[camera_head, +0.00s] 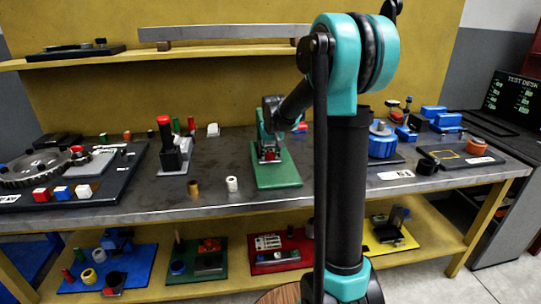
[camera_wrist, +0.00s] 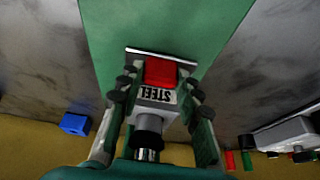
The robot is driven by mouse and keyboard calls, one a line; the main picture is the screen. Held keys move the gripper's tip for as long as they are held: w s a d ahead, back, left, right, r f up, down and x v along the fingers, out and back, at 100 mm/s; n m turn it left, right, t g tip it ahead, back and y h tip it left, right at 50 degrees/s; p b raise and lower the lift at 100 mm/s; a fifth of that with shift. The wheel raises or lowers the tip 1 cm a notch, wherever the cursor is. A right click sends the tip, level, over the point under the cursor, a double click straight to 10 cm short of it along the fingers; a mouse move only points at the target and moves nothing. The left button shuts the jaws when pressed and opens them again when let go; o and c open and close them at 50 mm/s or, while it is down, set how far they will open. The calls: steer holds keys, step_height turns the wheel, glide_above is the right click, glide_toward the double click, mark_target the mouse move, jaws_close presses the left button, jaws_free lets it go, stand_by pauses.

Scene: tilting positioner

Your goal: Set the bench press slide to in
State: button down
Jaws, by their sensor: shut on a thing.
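A green base plate (camera_head: 278,178) lies on the bench in the middle of the head view and fills the upper middle of the wrist view (camera_wrist: 160,25). My gripper (camera_head: 268,153) is low over its back part. In the wrist view my gripper (camera_wrist: 160,82) has its fingers on both sides of a grey block marked STEEL (camera_wrist: 157,95) with a red face (camera_wrist: 161,72), and is shut on it. A black round part and a metal rod (camera_wrist: 147,140) show below the block. I cannot tell which part is the bench press slide; my arm and fingers hide much of it.
A black upright device with a red knob (camera_head: 164,121) stands left of the green plate. Two small cylinders, brass (camera_head: 193,188) and white (camera_head: 232,184), stand near the front edge. A gear fixture (camera_head: 40,168) is far left. A blue round part (camera_head: 382,142) is right of my arm.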

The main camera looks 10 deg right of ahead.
steer(key=c, duration=1)
jaws_free()
steer(key=shift+w, duration=0.25)
steer(key=shift+c, duration=0.2)
steer(key=shift+r, duration=0.15)
steer(key=v, duration=1.1)
steer(key=shift+s+r, duration=0.25)
steer(key=shift+r, duration=0.1)
steer(key=s+d+f, duration=0.2)
steer(key=s+f, duration=0.8)
steer(key=s, duration=0.5)
steer(key=s+d+f, duration=0.2)
steer(key=s+f, duration=0.9)
steer(key=s, duration=0.4)
steer(key=shift+s, duration=0.3)
